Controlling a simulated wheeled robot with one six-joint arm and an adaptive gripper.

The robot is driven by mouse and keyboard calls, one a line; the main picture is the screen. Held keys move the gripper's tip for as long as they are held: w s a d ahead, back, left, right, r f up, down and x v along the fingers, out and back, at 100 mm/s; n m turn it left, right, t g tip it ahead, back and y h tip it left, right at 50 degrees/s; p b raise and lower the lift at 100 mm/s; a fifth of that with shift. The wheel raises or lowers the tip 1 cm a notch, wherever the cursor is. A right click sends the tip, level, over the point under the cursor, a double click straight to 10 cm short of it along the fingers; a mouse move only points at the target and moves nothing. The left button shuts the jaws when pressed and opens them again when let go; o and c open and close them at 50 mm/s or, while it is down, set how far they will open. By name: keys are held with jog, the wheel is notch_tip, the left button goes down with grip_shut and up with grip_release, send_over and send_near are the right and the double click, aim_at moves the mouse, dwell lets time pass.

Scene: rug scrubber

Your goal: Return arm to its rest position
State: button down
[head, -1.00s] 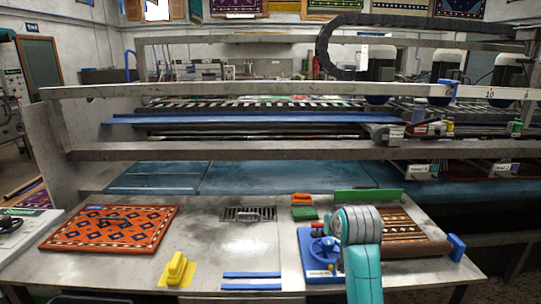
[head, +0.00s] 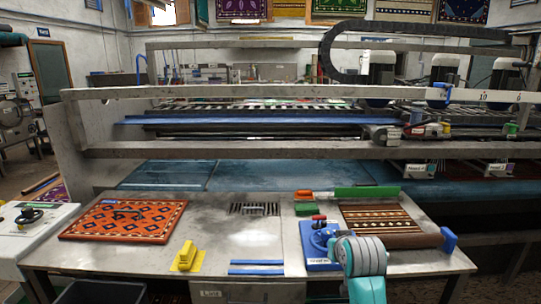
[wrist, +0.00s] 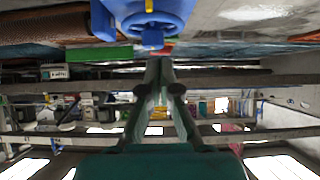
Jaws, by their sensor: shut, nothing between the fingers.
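My gripper (wrist: 165,72) shows in the wrist view, with its dark green fingers together and nothing between them. In that view a blue round fixture (wrist: 155,12) is at the top, near the fingertips but apparently apart from them; the picture looks upside down. In the head view my teal and grey arm stands at the front right of the steel table (head: 235,238), in front of the blue fixture (head: 318,238) with its wheel. The gripper itself cannot be made out in the head view.
An orange patterned rug (head: 125,220) lies at the left, a brown rug (head: 385,222) at the right. A yellow block (head: 186,256), a drain grate (head: 254,209), a green bar (head: 366,192) and blue strips (head: 257,267) are on the table. A grey frame rail (head: 240,151) crosses behind.

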jog(key=s+f, duration=1.3)
jog(key=f, duration=0.4)
jog(key=s+f+t, duration=0.1)
jog(key=s+f, duration=0.3)
jog(key=s, duration=0.4)
jog(key=s+f+t, duration=0.1)
jog(key=s+f, duration=0.2)
jog(key=s, duration=2.2)
jog(key=s+r+t, duration=0.1)
jog(key=s+r, duration=0.9)
jog(key=s, duration=0.4)
jog(key=shift+s+d+t, duration=0.2)
jog(key=shift+d+t, duration=0.15)
jog(key=shift+t, duration=0.05)
